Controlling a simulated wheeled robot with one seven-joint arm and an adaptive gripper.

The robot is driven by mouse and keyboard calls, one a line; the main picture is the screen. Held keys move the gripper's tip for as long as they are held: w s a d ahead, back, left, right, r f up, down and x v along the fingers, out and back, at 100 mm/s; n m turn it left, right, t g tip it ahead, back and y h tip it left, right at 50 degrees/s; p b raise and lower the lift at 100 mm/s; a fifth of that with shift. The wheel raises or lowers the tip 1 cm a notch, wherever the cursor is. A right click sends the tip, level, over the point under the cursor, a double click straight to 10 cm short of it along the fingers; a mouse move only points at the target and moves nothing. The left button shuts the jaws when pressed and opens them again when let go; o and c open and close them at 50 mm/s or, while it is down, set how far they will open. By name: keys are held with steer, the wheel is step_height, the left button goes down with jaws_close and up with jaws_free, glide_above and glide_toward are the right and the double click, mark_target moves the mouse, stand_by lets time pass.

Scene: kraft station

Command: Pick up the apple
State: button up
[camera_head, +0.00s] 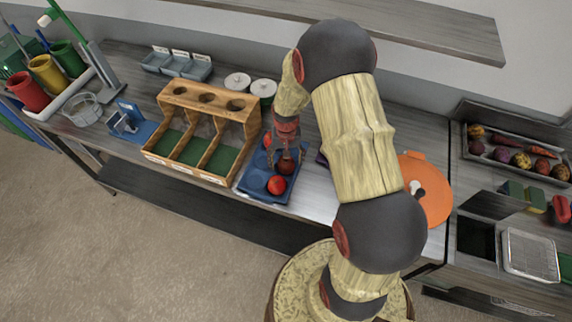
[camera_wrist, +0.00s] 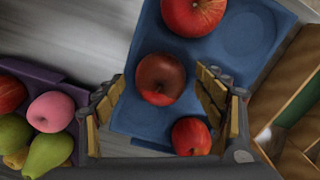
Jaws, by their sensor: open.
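Three red apples sit in the recesses of a blue tray (camera_wrist: 245,38). In the wrist view one apple (camera_wrist: 194,15) is at the top, a darker apple (camera_wrist: 160,78) is in the middle, and another apple (camera_wrist: 191,136) is at the lower right. My gripper (camera_wrist: 161,84) is open, its two padded fingers spread on either side of the darker middle apple, not visibly touching it. In the head view my gripper (camera_head: 287,138) points down over the blue tray (camera_head: 254,182), close above the middle apple (camera_head: 286,166). A front apple (camera_head: 276,185) shows clearly there.
A purple tray (camera_wrist: 48,76) with a pink fruit, green pears and a red fruit lies left in the wrist view. A wooden divided box (camera_head: 205,97) stands close beside the blue tray. An orange round board (camera_head: 432,190) lies right of my arm.

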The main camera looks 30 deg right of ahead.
steer(key=shift+w+f, duration=0.1)
steer(key=shift+f, duration=0.4)
steer(key=shift+c, duration=1)
steer(key=c, duration=1.1)
